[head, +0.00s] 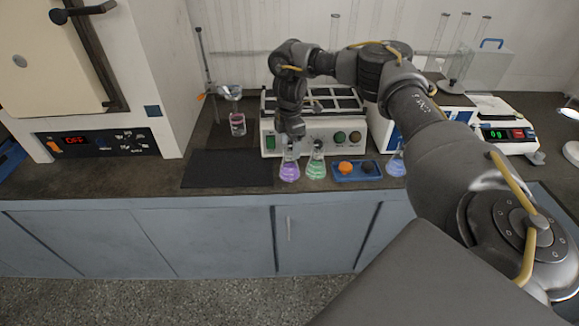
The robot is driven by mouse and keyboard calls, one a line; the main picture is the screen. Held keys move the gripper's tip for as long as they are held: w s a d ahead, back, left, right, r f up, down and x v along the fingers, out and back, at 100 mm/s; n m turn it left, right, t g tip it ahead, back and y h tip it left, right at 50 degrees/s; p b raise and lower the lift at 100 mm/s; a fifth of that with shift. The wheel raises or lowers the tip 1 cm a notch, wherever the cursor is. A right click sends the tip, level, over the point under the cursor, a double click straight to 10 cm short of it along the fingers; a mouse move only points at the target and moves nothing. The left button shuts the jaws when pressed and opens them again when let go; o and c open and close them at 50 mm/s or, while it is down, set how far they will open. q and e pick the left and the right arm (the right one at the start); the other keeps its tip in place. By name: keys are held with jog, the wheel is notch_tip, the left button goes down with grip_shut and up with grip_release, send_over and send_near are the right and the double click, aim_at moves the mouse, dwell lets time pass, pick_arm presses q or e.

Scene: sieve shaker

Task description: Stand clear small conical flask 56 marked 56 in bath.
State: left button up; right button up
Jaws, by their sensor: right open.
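A small clear conical flask with purple liquid (290,172) stands on the bench in front of the bath. One with green liquid (316,168) stands just right of it, and one with blue liquid (397,165) stands farther right, partly behind my arm. No number is legible on any of them. The bath (285,145) is a white box with a control panel and a dark divided top. My right gripper (291,143) is open, pointing down at the neck of the purple flask; I cannot tell whether its fingers touch it. My left gripper is not in view.
A blue tray (357,178) with an orange and a dark item lies right of the green flask. A dark mat (228,168) is bare at left. A stand (209,75) with a beaker (237,124), an oven (85,80) and a balance (505,134) are farther out.

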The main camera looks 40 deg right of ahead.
aim_at(289, 154)
jog(key=shift+f+p, duration=0.3)
jog(key=shift+f, duration=0.05)
notch_tip(289, 154, down, 5)
jog(key=shift+w+r+p, duration=0.1)
jog(key=shift+r+p, duration=0.05)
jog(key=shift+p, duration=0.5)
grip_shut()
jog(key=shift+r, duration=0.25)
